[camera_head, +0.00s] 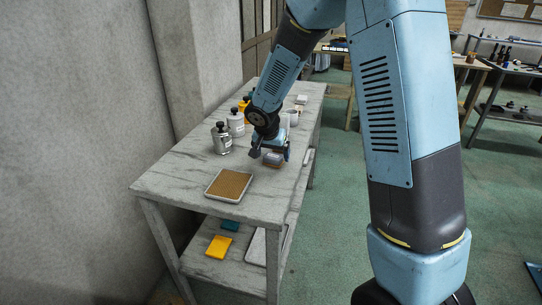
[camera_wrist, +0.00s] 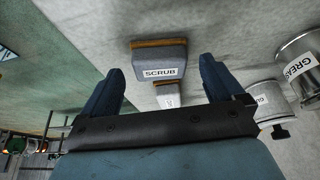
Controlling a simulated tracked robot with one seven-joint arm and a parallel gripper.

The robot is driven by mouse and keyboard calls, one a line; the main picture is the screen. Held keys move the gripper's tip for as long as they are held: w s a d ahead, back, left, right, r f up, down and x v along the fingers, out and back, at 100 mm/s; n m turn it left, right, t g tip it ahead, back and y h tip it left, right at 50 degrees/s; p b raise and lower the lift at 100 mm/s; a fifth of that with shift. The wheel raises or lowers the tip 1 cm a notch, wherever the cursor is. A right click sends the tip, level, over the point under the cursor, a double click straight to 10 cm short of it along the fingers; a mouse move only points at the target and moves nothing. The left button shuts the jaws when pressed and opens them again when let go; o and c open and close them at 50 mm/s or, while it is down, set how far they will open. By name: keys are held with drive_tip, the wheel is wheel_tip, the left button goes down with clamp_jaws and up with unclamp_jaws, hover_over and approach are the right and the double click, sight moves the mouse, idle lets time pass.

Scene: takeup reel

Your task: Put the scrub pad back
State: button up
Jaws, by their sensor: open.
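The scrub pad (camera_wrist: 160,62) is a grey block with a brown layer and a white SCRUB label. In the wrist view it lies on the bench between and beyond my fingertips. In the head view the pad (camera_head: 272,159) shows below my gripper (camera_head: 270,149), partly hidden by it. My gripper (camera_wrist: 161,76) is open, with one dark blue finger toward each side of the pad. I see no finger clearly touching it. A shallow pale tray with a brown textured inside (camera_head: 229,184) lies nearer on the bench, left of my gripper.
A GREASE can (camera_wrist: 297,65) and a smaller labelled container (camera_wrist: 262,100) are right in the wrist view. A pale labelled block (camera_wrist: 168,96) sits behind the pad. Yellow (camera_head: 219,245) and teal (camera_head: 230,225) pads lie on the lower shelf.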

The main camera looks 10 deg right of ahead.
drive_tip(key=v, duration=1)
drive_tip(key=s+d+r+n, duration=0.1)
drive_tip(key=s+d+r, duration=1)
drive_tip(key=s+d+r+n+y, duration=0.1)
drive_tip(key=s+d+r, duration=0.1)
drive_tip(key=s, duration=0.6)
drive_tip(key=s+d+r+n+t, duration=0.1)
drive_tip(key=s+d+n, duration=0.1)
drive_tip(key=s, duration=0.7)
drive_tip(key=shift+d+r+y, duration=0.4)
drive_tip(key=shift+d, duration=0.3)
drive_tip(key=shift+s, duration=0.15)
